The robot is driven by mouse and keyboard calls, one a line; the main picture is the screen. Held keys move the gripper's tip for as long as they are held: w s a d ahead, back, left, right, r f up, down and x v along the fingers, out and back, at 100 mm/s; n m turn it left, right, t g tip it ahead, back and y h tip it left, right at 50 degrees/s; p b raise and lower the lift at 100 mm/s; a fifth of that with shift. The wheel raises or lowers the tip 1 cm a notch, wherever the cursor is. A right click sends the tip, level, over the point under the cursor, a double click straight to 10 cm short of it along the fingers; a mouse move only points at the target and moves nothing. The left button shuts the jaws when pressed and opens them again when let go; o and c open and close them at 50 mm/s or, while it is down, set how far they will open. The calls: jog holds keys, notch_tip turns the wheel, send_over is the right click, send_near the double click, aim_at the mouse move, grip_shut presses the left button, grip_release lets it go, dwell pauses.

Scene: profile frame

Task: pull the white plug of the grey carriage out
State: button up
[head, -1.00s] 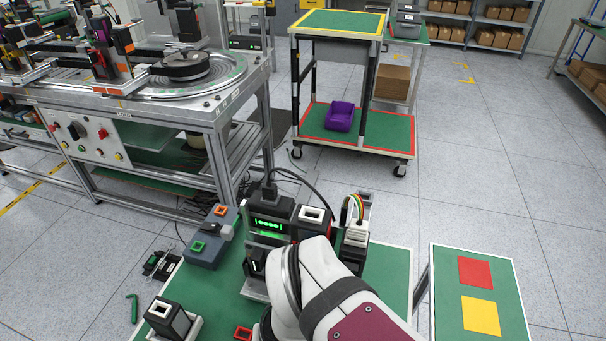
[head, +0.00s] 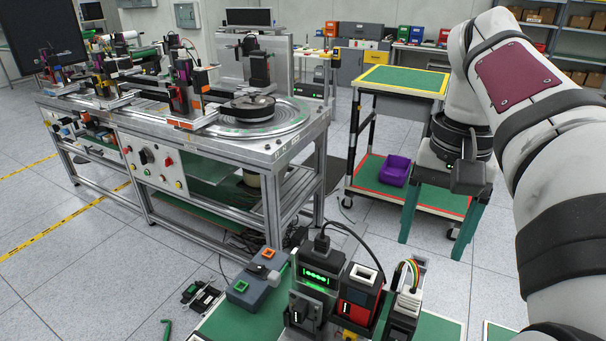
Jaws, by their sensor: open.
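The white plug (head: 408,298), with several coloured wires looping from its top, sits in the dark grey carriage (head: 401,325) at the right end of the row of modules. It looks seated, but the carriage's lower part is cut off by the picture's bottom edge. My gripper (head: 433,248) hangs above and behind the modules, with its two green fingers pointing down and spread apart. It is open and empty, clear of the plug, and appears higher in the picture.
Left of the carriage stand a black-and-red module (head: 361,290) and a display unit (head: 318,278) with a black cable plug. A blue-grey button box (head: 256,287) is farther left. A trolley (head: 420,193) with a purple bin (head: 395,171) stands behind my gripper.

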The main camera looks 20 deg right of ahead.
aim_at(413, 291)
notch_tip(413, 291, down, 12)
jog(key=shift+f, duration=0.15)
grip_shut()
dwell(0.3)
